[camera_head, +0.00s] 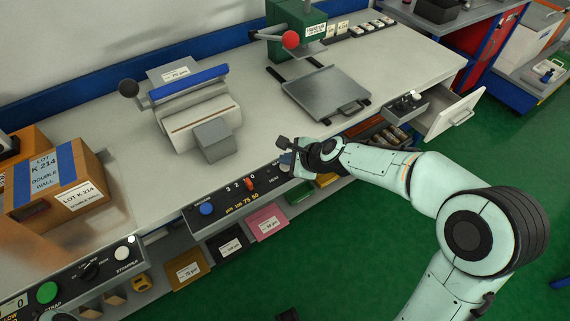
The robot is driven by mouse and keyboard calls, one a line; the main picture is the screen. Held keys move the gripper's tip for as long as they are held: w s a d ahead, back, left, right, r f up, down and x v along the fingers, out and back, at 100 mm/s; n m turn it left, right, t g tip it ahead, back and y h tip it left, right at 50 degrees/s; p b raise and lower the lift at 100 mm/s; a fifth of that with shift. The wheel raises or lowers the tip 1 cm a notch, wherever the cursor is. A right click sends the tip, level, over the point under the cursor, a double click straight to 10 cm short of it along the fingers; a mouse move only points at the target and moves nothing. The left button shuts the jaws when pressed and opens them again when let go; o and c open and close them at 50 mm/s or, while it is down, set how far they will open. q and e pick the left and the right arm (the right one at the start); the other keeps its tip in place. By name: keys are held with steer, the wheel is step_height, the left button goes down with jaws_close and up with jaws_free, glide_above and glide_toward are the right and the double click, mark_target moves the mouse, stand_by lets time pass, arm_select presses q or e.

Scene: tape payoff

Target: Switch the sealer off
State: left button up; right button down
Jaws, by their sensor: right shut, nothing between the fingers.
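The sealer (186,124), a pale machine with a blue bar and a dark ball-ended lever, stands on the bench left of the middle. A dark control panel (222,202) marked HEAT runs along the bench's front edge below it. It carries a red knob (250,184) and a blue button (207,209). Small numbers stand by the knob; its exact setting is too small to read surely. My right gripper (287,152) is shut and empty near the panel's right end, to the right of the red knob. It hides that end of the panel. My left gripper is out of view.
A green press (293,30) with a red ball handle and a grey plate (325,93) stand further right. An open drawer (450,118) juts out at the right. Cartons (60,190) and a second panel (75,275) marked STRAPPER are at left. Coloured packs lie under the bench.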

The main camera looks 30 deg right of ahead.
mark_target(287, 167)
steer(key=shift+f, duration=0.25)
steer(key=shift+f+b, duration=0.3)
steer(key=shift+b, duration=0.1)
stand_by(0.4)
steer(key=shift+r+p, duration=0.75)
steer(key=shift+p, duration=0.1)
steer(key=shift+r, duration=0.1)
steer(key=shift+r+p, duration=0.35)
steer(key=shift+p, duration=0.1)
step_height(287, 167, up, 3)
steer(key=p, duration=0.3)
steer(key=shift+r, duration=0.2)
steer(key=shift+r+p, duration=0.85)
steer(key=shift+p, duration=0.2)
